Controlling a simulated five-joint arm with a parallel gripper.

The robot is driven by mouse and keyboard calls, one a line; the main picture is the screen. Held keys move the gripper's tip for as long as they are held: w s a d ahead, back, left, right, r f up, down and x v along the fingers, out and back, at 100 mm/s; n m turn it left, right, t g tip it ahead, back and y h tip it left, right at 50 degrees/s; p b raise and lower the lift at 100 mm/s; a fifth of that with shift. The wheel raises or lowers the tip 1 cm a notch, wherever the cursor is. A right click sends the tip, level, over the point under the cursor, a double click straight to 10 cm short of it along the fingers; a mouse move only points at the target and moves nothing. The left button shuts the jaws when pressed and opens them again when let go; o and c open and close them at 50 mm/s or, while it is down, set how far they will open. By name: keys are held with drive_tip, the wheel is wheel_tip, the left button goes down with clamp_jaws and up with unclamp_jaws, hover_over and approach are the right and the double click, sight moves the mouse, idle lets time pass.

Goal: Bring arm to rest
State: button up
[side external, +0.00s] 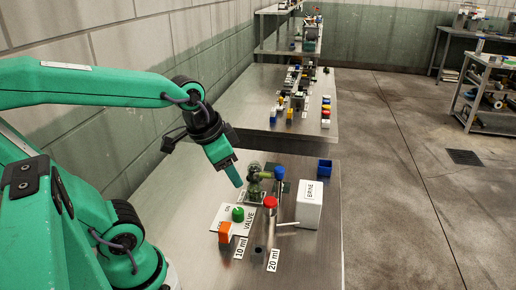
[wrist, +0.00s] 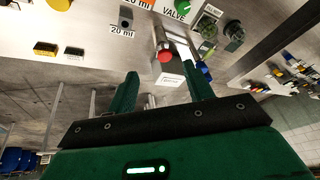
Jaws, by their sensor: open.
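My green gripper (side external: 236,180) hangs in the air above the left side of the metal bench, pointing down, left of the green-and-grey valve fitting (side external: 254,184). In the wrist view its two fingers (wrist: 160,78) are spread apart with nothing held between them. The valve plate with a green knob (side external: 238,214) lies on the bench below it. A red-capped post (side external: 270,202) and a white box labelled BRINE (side external: 309,206) stand to the right. The red cap (wrist: 165,56) also shows beyond the fingers in the wrist view.
An orange block (side external: 225,231) stands near the 10 ml label (side external: 240,248). The 20 ml label (side external: 273,260) lies near a small dark holder (side external: 259,250). A blue bin (side external: 325,166) sits at the bench's back right. A second bench (side external: 245,105) behind holds several small parts.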

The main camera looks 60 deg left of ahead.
drive_tip(key=shift+s+d+r+n+t, duration=0.3)
drive_tip(key=shift+s+d+r+n, duration=0.1)
drive_tip(key=shift+s+r+n, duration=0.2)
drive_tip(key=shift+s+d+r+n+t, duration=0.3)
drive_tip(key=shift+s+d+r+n, duration=0.15)
drive_tip(key=shift+s, duration=0.25)
